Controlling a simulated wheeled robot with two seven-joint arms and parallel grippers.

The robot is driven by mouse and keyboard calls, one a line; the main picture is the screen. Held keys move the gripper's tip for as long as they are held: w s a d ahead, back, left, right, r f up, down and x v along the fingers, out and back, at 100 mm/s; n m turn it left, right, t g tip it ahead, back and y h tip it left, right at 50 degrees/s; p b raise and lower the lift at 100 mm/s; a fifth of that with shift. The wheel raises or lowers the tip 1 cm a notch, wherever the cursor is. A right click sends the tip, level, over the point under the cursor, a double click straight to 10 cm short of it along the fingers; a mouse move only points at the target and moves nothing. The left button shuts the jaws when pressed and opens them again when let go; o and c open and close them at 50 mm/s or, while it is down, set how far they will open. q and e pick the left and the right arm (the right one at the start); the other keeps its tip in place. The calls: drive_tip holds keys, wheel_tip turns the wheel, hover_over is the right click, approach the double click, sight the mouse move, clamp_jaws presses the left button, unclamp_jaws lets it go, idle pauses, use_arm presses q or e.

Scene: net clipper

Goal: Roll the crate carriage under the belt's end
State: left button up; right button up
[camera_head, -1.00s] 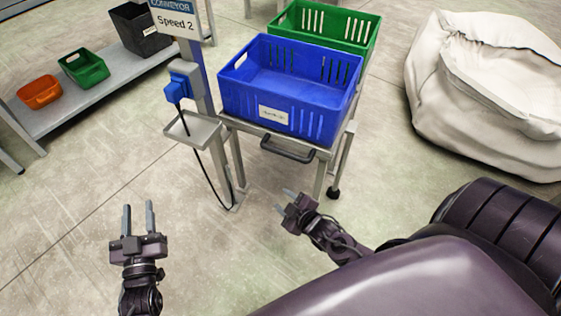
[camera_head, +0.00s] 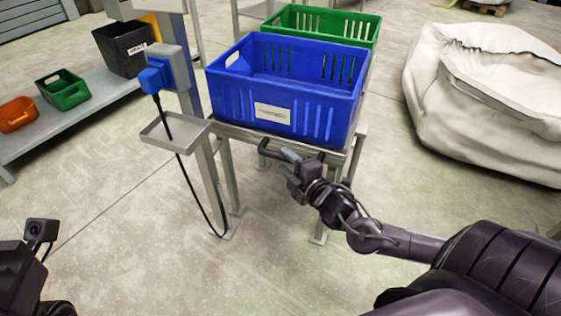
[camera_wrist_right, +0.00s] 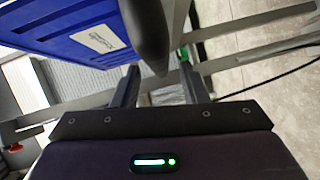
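The belt's end is not clearly visible.
A post with a blue switch box (camera_head: 155,76) and small tray (camera_head: 160,133) stands close left of the carriage, its cable hanging down. A low shelf (camera_head: 100,97) holds bins at left. A large white sack (camera_head: 480,100) stands at right. The floor in front is clear.

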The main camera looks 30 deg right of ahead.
sight(280, 154)
drive_tip(key=shift+w+f+b, duration=0.2)
drive_tip(key=shift+w+b, duration=0.3)
drive_tip(key=shift+w, duration=1.2)
clamp_jaws()
